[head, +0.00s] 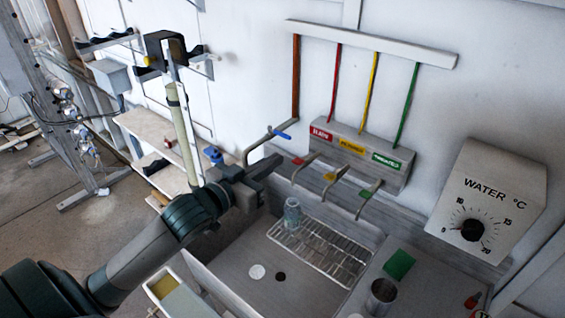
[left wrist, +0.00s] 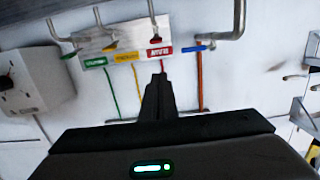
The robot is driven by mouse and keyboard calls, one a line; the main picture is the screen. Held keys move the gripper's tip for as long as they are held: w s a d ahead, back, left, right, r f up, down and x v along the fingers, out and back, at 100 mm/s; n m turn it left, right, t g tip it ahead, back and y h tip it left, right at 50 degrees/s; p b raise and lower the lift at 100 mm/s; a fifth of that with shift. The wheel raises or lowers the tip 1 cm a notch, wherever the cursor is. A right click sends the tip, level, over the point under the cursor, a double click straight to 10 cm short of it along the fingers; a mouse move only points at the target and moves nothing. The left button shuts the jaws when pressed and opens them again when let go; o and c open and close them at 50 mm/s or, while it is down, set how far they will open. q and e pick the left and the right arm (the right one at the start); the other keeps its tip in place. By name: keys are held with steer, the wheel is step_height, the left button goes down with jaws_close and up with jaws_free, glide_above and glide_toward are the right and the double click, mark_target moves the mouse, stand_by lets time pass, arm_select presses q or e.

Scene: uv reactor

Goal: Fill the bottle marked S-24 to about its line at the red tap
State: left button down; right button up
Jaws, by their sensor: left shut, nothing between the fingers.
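A clear bottle (head: 292,215) stands upright on the wire rack in the sink, below the red tap (head: 302,164). Its marking, line and water level are too small to read. The red tap's spout hangs from the grey panel under the red label (head: 321,133); this label also shows in the left wrist view (left wrist: 159,50). My left gripper (head: 272,163) is shut and empty, to the left of the red tap and above the sink's left edge. Its fingers (left wrist: 161,76) point toward the panel in the left wrist view. My right gripper is out of view.
A pipe with a blue lever (head: 281,134) is close above my left gripper. Yellow (head: 330,177) and green (head: 366,193) taps stand right of the red one. The wire rack (head: 335,262) has free room. A metal cup (head: 381,296) and green sponge (head: 399,264) sit right of the sink.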

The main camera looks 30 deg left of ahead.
arm_select(q)
steer(key=shift+s+a+r, duration=0.1)
steer(key=shift+s+r, duration=0.05)
steer(key=shift+s, duration=0.5)
steer(key=shift+s+a+r, duration=0.1)
steer(key=shift+s+r, duration=0.05)
steer(key=shift+s, duration=0.45)
